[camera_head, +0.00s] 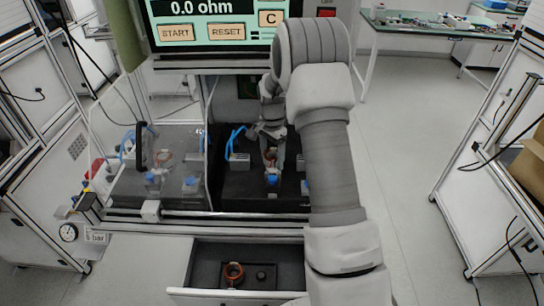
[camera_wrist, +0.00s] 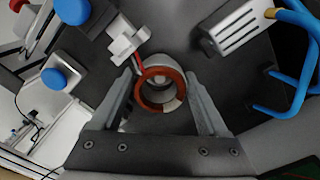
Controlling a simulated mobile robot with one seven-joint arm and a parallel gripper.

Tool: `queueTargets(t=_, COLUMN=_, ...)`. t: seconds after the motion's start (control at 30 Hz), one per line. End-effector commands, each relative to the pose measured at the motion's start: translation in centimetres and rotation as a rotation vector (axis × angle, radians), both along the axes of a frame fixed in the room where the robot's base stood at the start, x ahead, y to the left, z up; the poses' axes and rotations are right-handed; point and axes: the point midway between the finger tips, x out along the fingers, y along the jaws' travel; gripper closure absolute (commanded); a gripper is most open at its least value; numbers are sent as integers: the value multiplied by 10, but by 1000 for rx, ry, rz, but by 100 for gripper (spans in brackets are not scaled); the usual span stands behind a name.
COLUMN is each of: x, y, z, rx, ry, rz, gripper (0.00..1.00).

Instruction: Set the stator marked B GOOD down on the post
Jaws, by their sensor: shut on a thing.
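My gripper (camera_head: 268,134) reaches down into the right bay of the test bench. In the wrist view its two fingers (camera_wrist: 161,90) are shut on a copper-red stator ring (camera_wrist: 161,90), which also shows low in the bay in the head view (camera_head: 270,157). A grey round part shows through and behind the ring; I cannot tell whether it is a post or the stator's own body, or whether they touch. No B GOOD mark is readable. A second copper-red stator (camera_head: 233,272) sits in the open drawer, beside a dark round peg (camera_head: 262,276).
A clear guard covers the left bay, where another copper-coloured part (camera_head: 164,157) shows. Grey blocks with blue hoses (camera_head: 238,158) and blue-capped parts (camera_wrist: 73,10) stand close around my gripper. The screen (camera_head: 212,20) above reads 0.0 ohm. The drawer (camera_head: 205,262) stands open in front.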

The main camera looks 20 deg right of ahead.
Motion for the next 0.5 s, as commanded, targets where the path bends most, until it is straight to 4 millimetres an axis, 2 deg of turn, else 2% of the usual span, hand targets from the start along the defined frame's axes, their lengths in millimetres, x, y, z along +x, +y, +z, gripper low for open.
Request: queueTargets(t=0.5, x=1, y=0, z=-10, rx=-1, ry=-1, rz=1, gripper=100)
